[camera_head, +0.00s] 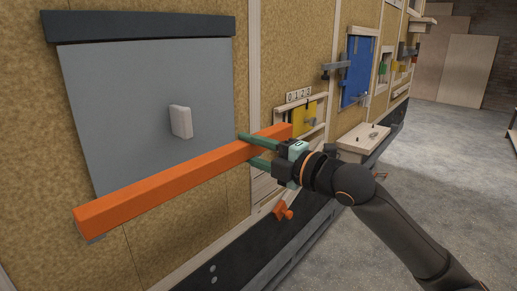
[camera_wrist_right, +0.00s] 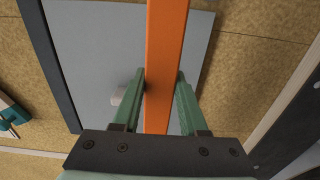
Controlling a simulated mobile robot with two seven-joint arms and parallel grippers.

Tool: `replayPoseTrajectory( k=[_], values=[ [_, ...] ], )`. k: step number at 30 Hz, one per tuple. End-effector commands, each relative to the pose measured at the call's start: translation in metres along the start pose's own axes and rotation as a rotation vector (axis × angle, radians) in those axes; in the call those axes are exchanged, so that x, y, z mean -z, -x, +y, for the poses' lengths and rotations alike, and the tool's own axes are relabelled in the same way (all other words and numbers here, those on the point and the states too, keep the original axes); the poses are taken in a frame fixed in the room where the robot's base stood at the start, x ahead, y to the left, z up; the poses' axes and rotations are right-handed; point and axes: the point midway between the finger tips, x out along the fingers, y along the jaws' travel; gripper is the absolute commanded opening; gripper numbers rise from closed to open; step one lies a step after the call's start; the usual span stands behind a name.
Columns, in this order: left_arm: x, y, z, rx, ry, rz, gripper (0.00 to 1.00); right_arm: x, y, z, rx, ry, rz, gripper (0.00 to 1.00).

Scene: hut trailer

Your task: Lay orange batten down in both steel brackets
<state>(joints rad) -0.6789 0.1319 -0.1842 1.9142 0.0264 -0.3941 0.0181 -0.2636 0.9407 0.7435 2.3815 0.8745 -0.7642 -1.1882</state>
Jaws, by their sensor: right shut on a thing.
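The long orange batten (camera_head: 160,185) lies across the front of a grey panel, its left end nearer to me. My right gripper (camera_head: 245,148) is shut on it toward its right end, one green finger above and one below. In the right wrist view the batten (camera_wrist_right: 166,40) runs between the fingertips of my right gripper (camera_wrist_right: 161,78). A small grey piece, perhaps a steel bracket (camera_head: 97,238), shows just under the batten's left end; I cannot tell whether they touch. I cannot make out a second bracket. My left gripper is not in view.
The grey panel (camera_head: 140,90) has a dark top bar (camera_head: 140,27) and a pale handle block (camera_head: 181,122). An orange fitting (camera_head: 283,211) sits low on the wall. A wooden shelf (camera_head: 360,140) juts out farther right. The concrete floor (camera_head: 450,170) at right is clear.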

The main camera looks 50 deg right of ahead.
Motion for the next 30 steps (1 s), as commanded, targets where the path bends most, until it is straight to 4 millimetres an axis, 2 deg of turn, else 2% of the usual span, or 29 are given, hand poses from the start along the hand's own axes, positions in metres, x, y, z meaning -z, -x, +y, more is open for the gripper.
replayPoseTrajectory(
  k=[30],
  values=[
    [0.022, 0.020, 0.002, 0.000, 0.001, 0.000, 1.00, 0.000, -0.071, 0.001, -0.004, 0.000, 0.001, 0.00]
  ],
)
